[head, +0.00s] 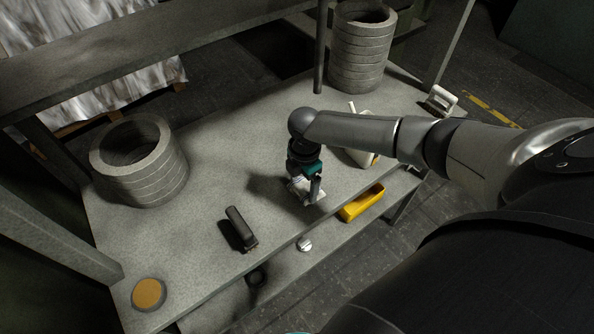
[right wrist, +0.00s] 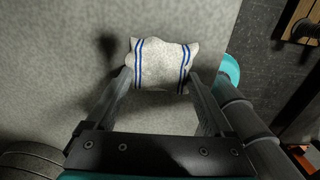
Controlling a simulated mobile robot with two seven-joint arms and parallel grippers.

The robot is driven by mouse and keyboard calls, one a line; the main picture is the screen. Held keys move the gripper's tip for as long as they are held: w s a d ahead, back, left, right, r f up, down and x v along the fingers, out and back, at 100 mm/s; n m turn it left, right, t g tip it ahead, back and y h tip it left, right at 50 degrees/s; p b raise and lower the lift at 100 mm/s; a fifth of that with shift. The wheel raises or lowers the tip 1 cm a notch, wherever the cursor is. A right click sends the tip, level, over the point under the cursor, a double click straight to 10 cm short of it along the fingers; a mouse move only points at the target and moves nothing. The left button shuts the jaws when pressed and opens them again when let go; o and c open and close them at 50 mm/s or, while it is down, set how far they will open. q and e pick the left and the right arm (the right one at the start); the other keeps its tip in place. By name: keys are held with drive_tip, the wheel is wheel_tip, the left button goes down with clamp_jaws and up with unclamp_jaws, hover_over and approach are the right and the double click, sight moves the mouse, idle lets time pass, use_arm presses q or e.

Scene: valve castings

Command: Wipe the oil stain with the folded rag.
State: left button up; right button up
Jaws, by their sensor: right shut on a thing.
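The folded rag (right wrist: 160,64) is white with blue stripes and lies between the fingers of my right gripper (right wrist: 158,80) in the right wrist view. In the head view my right gripper (head: 307,192) points down at the grey bench top, shut on the rag, of which only a pale part (head: 298,186) shows. I cannot tell whether the rag touches the bench. A dark, blurred patch (right wrist: 110,46) lies on the surface just left of the rag in the right wrist view; I cannot tell whether it is the oil stain or a shadow. My left gripper is out of view.
The bench top (head: 205,215) holds stacked grey rings at left (head: 160,180) and back (head: 358,60). A white container (head: 362,155) stands behind my right arm.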

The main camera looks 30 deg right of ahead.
sight(325, 180)
drive_tip(key=shift+w+d+f+b, duration=0.1)
drive_tip(key=shift+d+b, duration=0.1)
drive_tip(key=shift+d, duration=0.9)
drive_tip(key=shift+w+d+b, duration=0.1)
drive_tip(key=shift+d+b, duration=0.05)
drive_tip(key=shift+d, duration=0.9)
drive_tip(key=shift+d+f+b, duration=0.2)
drive_tip(key=shift+d+b, duration=0.35)
drive_tip(key=shift+d, duration=0.9)
drive_tip(key=shift+d+r, duration=0.1)
drive_tip(key=shift+p, duration=0.35)
drive_tip(key=shift+s+a+r+p, duration=0.1)
drive_tip(key=shift+a+r+p, duration=0.1)
drive_tip(key=shift+a+p, duration=0.9)
drive_tip(key=shift+s+a+f+p, duration=0.15)
drive_tip(key=shift+a+p, duration=0.3)
drive_tip(key=shift+a, duration=1.9)
drive_tip(key=shift+s+a+p, duration=0.1)
drive_tip(key=shift+a+p, duration=0.55)
drive_tip(key=shift+a, duration=1)
